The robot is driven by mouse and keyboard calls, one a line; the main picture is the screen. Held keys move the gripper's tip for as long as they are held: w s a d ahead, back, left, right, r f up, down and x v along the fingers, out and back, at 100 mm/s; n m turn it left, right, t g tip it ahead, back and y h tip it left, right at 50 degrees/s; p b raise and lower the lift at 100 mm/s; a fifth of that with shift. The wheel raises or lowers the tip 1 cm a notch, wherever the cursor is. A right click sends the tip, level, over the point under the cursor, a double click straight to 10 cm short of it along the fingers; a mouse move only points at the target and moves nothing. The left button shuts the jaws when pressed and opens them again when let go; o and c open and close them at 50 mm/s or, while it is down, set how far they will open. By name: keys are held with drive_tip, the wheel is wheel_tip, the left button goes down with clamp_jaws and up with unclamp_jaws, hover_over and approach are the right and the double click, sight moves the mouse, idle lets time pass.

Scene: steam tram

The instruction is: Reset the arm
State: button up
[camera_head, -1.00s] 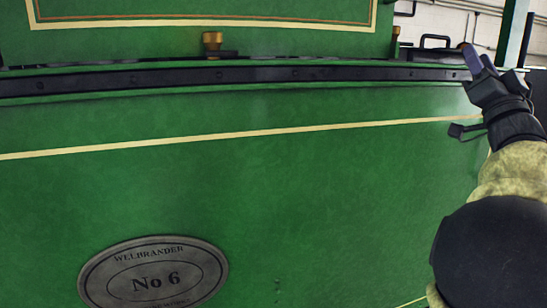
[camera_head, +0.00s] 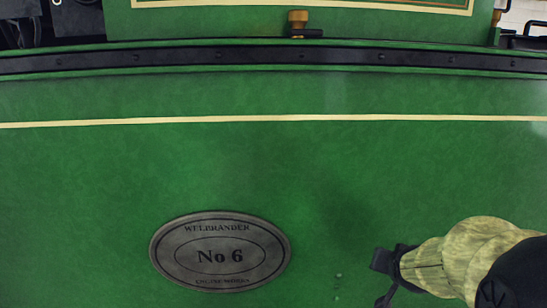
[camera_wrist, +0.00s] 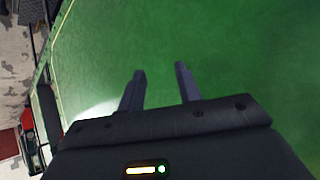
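My arm reaches in from the lower right of the head view, with the dark wrist end of my gripper (camera_head: 392,268) in front of the green panel (camera_head: 120,170).
An oval "No 6" plate (camera_head: 220,252) sits on the panel left of my arm. A dark riveted band (camera_head: 220,57) crosses above, with a brass fitting (camera_head: 298,20) over it. In the wrist view, a red part (camera_wrist: 27,120) shows past the panel's left edge.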

drive_tip(key=s+a+f+n+g+y+b, duration=0.1)
drive_tip(key=s+a+f+n+g, duration=0.4)
drive_tip(key=s+a+f, duration=0.7)
drive_tip(key=s+f+g+y, duration=0.1)
drive_tip(key=s, duration=0.2)
drive_tip(key=shift+s+a+g+y, duration=0.15)
drive_tip(key=shift+a+g+y, duration=0.25)
